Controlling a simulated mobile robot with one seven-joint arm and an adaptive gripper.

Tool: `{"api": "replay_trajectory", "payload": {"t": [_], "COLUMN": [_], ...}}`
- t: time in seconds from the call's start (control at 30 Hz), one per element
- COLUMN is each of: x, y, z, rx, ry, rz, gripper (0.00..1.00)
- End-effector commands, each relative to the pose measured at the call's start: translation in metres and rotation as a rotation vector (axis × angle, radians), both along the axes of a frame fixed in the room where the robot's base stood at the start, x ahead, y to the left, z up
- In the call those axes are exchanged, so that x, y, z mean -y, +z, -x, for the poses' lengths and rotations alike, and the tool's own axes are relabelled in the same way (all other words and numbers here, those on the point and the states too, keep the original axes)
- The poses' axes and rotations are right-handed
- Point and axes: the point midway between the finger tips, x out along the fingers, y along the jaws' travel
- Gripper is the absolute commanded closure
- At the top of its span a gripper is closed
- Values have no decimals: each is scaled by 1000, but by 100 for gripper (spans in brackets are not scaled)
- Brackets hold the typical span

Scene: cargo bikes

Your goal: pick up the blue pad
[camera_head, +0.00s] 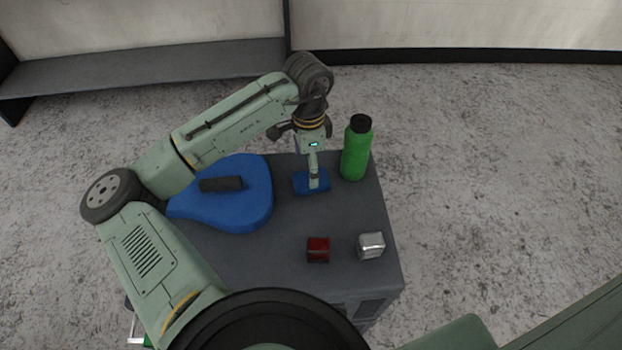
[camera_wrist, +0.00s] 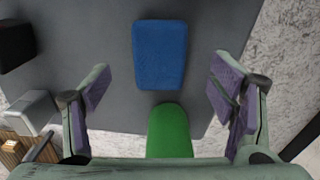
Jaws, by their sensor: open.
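The small blue pad (camera_head: 300,187) lies flat on the grey table top (camera_head: 285,235), left of the green bottle. In the wrist view the pad (camera_wrist: 161,54) is a rounded blue rectangle, fully visible and ahead of the fingertips. My gripper (camera_head: 313,183) points down over the pad and hides part of it in the head view. In the wrist view my gripper (camera_wrist: 161,88) is open, with a purple-padded finger at each side and nothing between them gripped. Whether the fingers touch the pad cannot be told.
A green bottle (camera_head: 355,153) with a black cap stands close right of the pad; it also shows in the wrist view (camera_wrist: 169,132). A larger blue saddle-shaped piece (camera_head: 245,205) with a black bar lies left. A red block (camera_head: 318,250) and a silver block (camera_head: 371,246) sit nearer the front.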

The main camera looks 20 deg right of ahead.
Motion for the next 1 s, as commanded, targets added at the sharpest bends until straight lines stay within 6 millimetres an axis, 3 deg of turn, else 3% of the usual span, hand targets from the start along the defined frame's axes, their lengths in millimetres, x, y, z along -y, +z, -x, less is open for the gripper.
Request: {"api": "replay_trajectory", "payload": {"t": [0.4, 0.67, 1.0], "x": [0, 0, 0], "y": [-49, -52, -52], "z": [2, 1, 1], "rx": [0, 2, 1], "ry": [0, 0, 0], "rz": [1, 1, 1], "gripper": [22, 23, 46]}}
